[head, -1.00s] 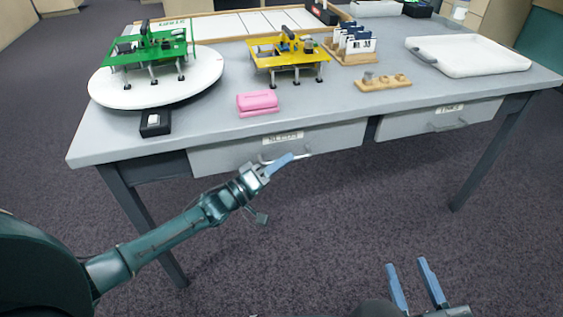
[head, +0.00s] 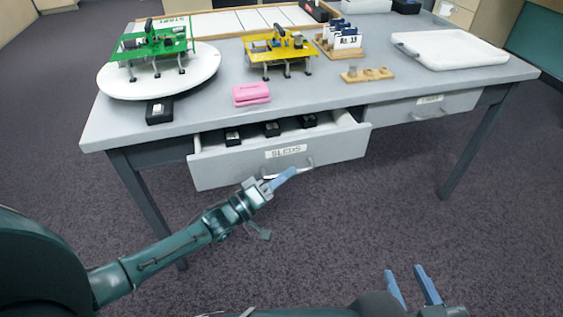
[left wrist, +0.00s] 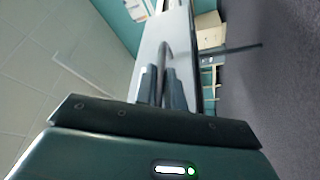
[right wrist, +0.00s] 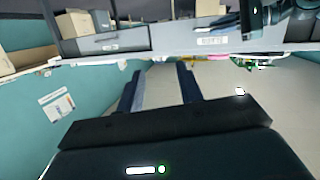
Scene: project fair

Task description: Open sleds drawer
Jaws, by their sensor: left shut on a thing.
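The sleds drawer (head: 230,168), a grey drawer labelled SLEDS, stands partly out from under the left part of the grey table (head: 330,95) in the head view. Several small dark blocks (head: 272,129) show inside it. Its metal handle (head: 300,168) is on the front face, right of centre. My left gripper (head: 284,177) is at this handle, with its fingers shut on it. In the left wrist view the two fingers (left wrist: 163,88) are close together around the curved handle bar (left wrist: 163,62). My right gripper (head: 411,285) is open and empty, low in front of the table.
On the table are a white turntable (head: 200,80) with a green model, a yellow model (head: 275,45), a pink block (head: 251,93), a wooden holder (head: 367,75) and a white tray (head: 450,50). A second drawer (head: 455,104) is shut. The floor in front is clear.

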